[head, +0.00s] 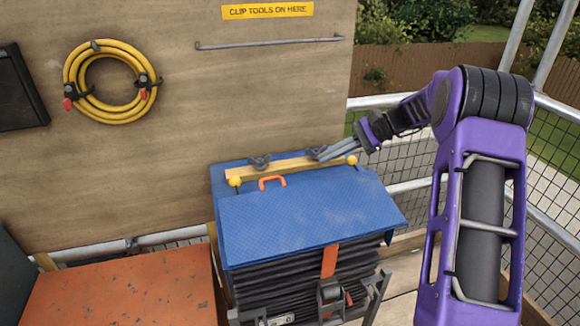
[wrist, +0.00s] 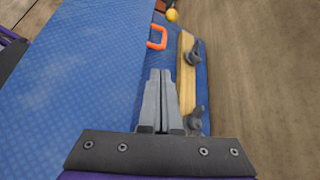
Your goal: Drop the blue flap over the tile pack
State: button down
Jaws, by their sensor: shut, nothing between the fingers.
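The blue flap (head: 300,222) lies spread over the top of the tile pack (head: 290,285), a dark stack whose front layers show below the flap's front edge. A wooden batten (head: 290,170) with dark wing nuts runs along the back of the flap. My gripper (head: 318,155) is shut and empty at the batten's right part. In the wrist view its closed fingers (wrist: 160,75) reach over the blue flap (wrist: 85,75), beside the batten (wrist: 187,85).
An orange strap (head: 329,262) with a buckle crosses the pack's front. Yellow balls (head: 351,160) mark the batten ends. A plywood wall with a coiled yellow hose (head: 110,82) stands behind. An orange-red surface (head: 130,290) lies at left; mesh railing (head: 545,160) stands at right.

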jog(key=shift+w+a+f+m, duration=0.25)
jog(key=shift+a+f, duration=0.1)
jog(key=shift+f, duration=0.2)
jog(key=shift+w+a+f+m, duration=0.2)
jog(key=shift+a+f, duration=0.15)
jog(key=shift+f, duration=0.2)
jog(key=shift+a+f, duration=0.15)
jog(key=shift+a, duration=0.05)
jog(key=x, duration=0.9)
jog(key=shift+a, duration=0.3)
